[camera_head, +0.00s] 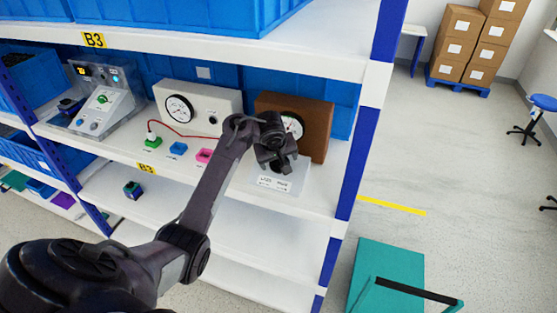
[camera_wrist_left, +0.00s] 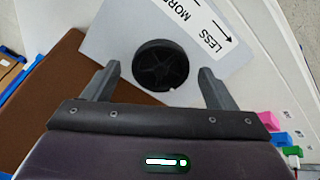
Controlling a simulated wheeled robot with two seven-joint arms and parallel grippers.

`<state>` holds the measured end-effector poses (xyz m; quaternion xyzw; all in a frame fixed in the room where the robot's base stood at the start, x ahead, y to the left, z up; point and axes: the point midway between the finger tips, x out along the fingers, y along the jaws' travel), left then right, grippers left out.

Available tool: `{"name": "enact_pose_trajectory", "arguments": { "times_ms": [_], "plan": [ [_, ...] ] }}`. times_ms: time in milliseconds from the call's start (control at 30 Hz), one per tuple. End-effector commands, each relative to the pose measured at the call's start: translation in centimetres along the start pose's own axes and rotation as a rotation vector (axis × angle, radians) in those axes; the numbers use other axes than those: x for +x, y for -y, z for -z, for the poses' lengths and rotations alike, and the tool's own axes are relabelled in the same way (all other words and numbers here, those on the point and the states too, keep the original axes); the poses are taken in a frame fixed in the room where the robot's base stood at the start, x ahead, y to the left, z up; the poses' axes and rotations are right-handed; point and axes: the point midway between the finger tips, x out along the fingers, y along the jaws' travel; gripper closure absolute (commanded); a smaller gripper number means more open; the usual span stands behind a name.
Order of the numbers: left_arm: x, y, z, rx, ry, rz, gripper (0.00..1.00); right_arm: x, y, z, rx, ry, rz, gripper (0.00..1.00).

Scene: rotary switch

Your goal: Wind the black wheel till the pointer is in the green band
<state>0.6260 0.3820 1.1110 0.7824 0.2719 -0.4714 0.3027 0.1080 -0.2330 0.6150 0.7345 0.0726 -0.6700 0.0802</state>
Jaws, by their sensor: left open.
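The black wheel (camera_wrist_left: 160,65) shows in the left wrist view, on a grey plate marked MORE and LESS with an arrow. My left gripper (camera_wrist_left: 157,85) is open, with one finger on each side of the wheel and visible gaps to it. In the head view my left gripper (camera_head: 282,165) is over the plate (camera_head: 285,182) in front of a brown box (camera_head: 318,120). The box's white dial (camera_head: 294,127) is partly hidden by my gripper. The pointer's position and the green band cannot be made out. My right gripper is not in view.
A white box with a gauge (camera_head: 180,108), a red cable and blue and pink blocks (camera_head: 205,156) stand to the left on the same shelf (camera_head: 120,150). A grey device (camera_head: 103,97) is farther left. A blue rack post (camera_head: 350,165) is close on the right.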

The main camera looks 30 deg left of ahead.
Motion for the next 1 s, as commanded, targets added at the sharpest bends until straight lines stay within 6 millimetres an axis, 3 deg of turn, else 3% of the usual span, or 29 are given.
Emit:
{"name": "enact_pose_trajectory", "arguments": {
  "times_ms": [367,733,1000],
  "plan": [
    [0.74,0.1,-0.02,0.0,-0.001,0.001,0.21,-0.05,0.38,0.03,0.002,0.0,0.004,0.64],
    [0.71,0.09,-0.01,0.0,-0.001,0.001,0.66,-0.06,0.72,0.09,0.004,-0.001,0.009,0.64],
    [0.7,0.11,-0.01,0.03,-0.001,-0.001,0.66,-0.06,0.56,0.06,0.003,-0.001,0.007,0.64]
  ]
}}
